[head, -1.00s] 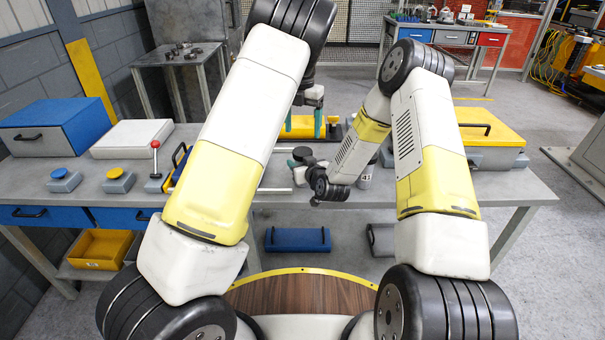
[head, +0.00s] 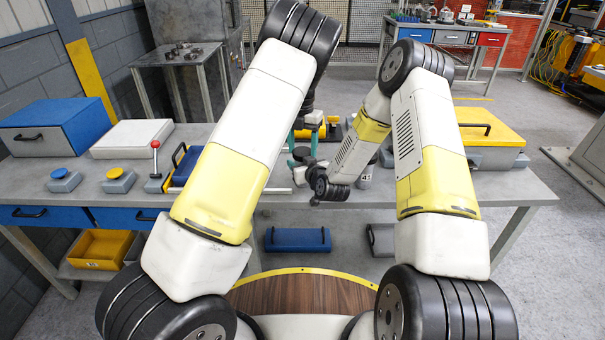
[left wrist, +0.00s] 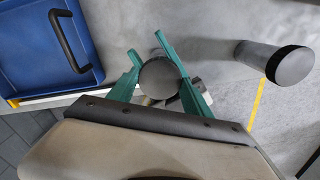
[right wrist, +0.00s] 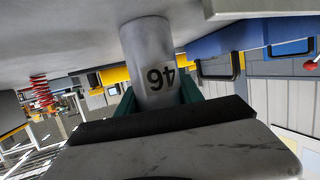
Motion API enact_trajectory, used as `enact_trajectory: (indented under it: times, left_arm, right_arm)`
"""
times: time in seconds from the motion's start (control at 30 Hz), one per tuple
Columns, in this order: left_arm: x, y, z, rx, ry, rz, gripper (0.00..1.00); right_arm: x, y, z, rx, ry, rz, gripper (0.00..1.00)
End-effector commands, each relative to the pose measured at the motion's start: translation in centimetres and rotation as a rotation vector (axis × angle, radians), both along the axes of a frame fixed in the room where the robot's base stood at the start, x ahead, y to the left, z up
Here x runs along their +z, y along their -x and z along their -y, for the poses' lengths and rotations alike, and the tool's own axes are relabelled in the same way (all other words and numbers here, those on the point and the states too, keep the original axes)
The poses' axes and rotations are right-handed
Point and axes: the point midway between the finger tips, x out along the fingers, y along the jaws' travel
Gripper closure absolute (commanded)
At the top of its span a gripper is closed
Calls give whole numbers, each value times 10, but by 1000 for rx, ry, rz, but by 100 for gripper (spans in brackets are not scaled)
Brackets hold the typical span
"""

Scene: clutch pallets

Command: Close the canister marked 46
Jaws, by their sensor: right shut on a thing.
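The canister marked 46 (right wrist: 148,60) is grey and appears upside down in the right wrist view, with its base end by the grey table. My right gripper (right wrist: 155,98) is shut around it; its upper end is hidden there. A dark round top (left wrist: 160,78) shows in the left wrist view between the teal fingers of my left gripper (left wrist: 152,72), which are spread with gaps beside it. In the head view, my left gripper (head: 303,146) points down over this dark top (head: 301,153). I cannot tell how the top sits on the canister.
A blue case (left wrist: 45,45) lies left of my left gripper. A yellow piece (head: 330,131) stands behind.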

Motion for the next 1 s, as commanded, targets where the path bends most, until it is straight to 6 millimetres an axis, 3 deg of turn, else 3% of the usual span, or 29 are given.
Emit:
enact_trajectory:
  times: [0.03, 0.2, 0.23, 0.33, 0.73, 1.0]
  left_arm:
    - [0, 0, 0, 0, 0, 0, 55]
    - [0, 0, 0, 0, -1, 0, 88]
    - [0, 0, 0, 0, -1, 0, 41]
    - [0, 0, 0, 0, -1, 0, 21]
    - [5, 0, 0, -1, 0, 1, 21]
    - [38, -1, 0, -1, 1, 3, 21]
  right_arm:
    - [0, 0, 0, 0, 0, 1, 100]
    - [0, 0, 0, 0, 0, 1, 100]
    - [0, 0, 0, 0, 0, 1, 100]
    - [0, 0, 0, 0, 0, 1, 100]
    - [0, 0, 0, 0, 0, 1, 100]
    - [0, 0, 0, 0, 0, 1, 100]
